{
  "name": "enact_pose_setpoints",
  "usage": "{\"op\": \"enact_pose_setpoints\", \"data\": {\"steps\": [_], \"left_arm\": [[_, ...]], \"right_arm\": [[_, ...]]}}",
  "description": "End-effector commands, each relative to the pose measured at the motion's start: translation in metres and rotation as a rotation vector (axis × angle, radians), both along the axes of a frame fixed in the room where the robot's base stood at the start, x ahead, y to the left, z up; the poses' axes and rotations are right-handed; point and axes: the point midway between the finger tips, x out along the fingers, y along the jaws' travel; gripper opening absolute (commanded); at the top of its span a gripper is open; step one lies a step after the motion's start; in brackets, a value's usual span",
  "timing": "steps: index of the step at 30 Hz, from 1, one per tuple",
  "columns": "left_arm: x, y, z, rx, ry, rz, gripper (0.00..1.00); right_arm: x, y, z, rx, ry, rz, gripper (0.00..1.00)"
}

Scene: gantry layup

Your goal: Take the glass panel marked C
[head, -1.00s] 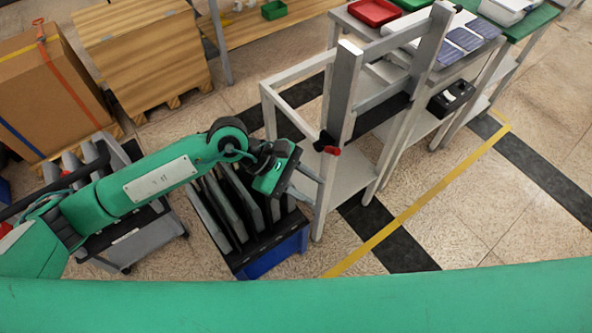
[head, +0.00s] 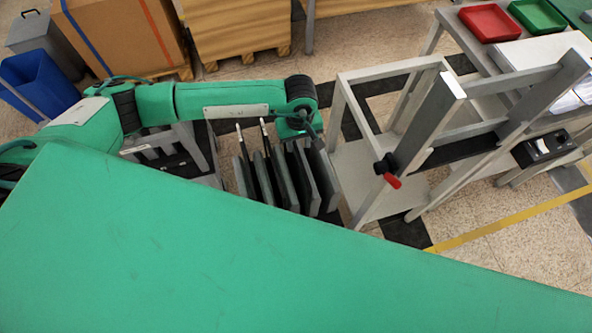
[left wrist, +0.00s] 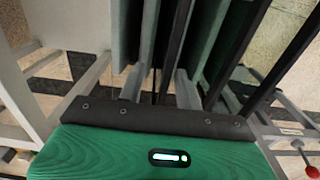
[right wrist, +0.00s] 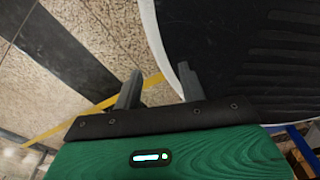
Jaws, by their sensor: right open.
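Several dark upright panels (head: 283,180) stand side by side in a rack in the head view. No letter C is readable on any of them, so I cannot tell which is the marked one. My left gripper (head: 302,137) points down at the panels towards the right end of the row, its fingertips hidden by the wrist there. In the left wrist view its two fingers (left wrist: 161,85) are apart, with upright panels (left wrist: 228,50) close ahead and between them. Contact cannot be told. My right gripper (right wrist: 160,82) is open and empty over the floor, outside the head view.
A light grey frame (head: 430,120) with a red-handled clamp (head: 390,178) stands right of the rack. A grey cart (head: 170,155) is to its left. Cardboard and wooden crates stand behind. My own green body part covers the lower head view.

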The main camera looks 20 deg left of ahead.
Motion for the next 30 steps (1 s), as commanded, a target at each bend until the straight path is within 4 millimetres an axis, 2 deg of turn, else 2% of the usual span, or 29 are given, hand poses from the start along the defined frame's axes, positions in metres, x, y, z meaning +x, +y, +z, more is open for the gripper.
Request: {"op": "enact_pose_setpoints", "data": {"steps": [5, 10, 15, 22, 23, 28, 30], "left_arm": [[-0.001, 0.002, -0.011, 0.000, 0.002, 0.002, 0.35], [-0.003, 0.009, -0.035, 0.000, 0.005, 0.002, 0.35], [-0.002, 0.008, -0.055, -0.001, 0.002, 0.002, 0.35], [-0.001, 0.008, -0.057, -0.001, 0.000, 0.001, 0.35], [-0.001, 0.008, -0.057, -0.001, 0.000, 0.001, 0.33], [-0.001, 0.008, -0.057, -0.001, 0.000, 0.001, 0.00], [-0.001, 0.008, -0.057, -0.001, 0.000, 0.001, 0.00]], "right_arm": [[-0.004, 0.000, 0.004, 0.001, 0.001, 0.000, 0.41], [-0.021, -0.002, 0.009, -0.001, 0.016, 0.003, 0.41], [-0.025, -0.003, 0.008, -0.001, 0.018, 0.004, 0.41], [-0.026, -0.003, 0.007, -0.001, 0.018, 0.004, 0.41], [-0.026, -0.003, 0.007, -0.001, 0.018, 0.004, 0.41], [-0.026, -0.003, 0.007, -0.001, 0.018, 0.003, 0.41], [-0.026, -0.003, 0.007, -0.001, 0.018, 0.003, 0.41]]}}
